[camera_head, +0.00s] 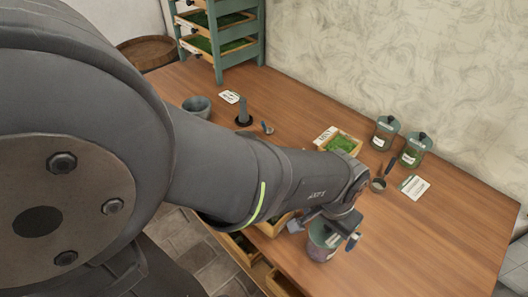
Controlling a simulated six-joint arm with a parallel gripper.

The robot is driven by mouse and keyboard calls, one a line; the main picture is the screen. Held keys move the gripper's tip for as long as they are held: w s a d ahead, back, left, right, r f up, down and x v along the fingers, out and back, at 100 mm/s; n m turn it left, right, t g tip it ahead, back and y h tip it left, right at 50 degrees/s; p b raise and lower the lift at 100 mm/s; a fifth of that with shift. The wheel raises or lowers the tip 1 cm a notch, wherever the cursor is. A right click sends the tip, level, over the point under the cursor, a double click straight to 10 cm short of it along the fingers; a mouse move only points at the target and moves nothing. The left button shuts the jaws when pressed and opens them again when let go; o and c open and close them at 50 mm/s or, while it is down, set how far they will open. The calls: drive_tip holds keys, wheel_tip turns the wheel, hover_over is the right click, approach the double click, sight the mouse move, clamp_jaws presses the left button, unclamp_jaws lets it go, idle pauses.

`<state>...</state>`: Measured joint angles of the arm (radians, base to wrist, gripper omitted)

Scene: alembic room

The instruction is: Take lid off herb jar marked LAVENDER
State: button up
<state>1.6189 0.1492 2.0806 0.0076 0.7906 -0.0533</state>
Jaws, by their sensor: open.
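A glass jar with purplish contents (320,254) stands near the front edge of the wooden table. Its label is too small to read. Its greenish top (321,238) is partly covered by my gripper (326,233). My gripper is open, with one finger to the left and one to the right of the jar's top. I cannot tell whether the fingers touch it. Two other jars, a left one (383,137) and a right one (412,156), stand at the back by the wall, with green lids and dark knobs. Their labels are unreadable too.
A wooden tray of green herbs (344,145), a small cup (378,184) and a white card (414,186) lie beyond my gripper. A grey bowl (197,107) and a dark upright stand (243,115) are at left. The table's right side (450,240) is clear.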

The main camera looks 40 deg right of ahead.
drive_tip(key=c, duration=1)
drive_tip(key=shift+r, duration=0.1)
drive_tip(key=shift+c, duration=0.2)
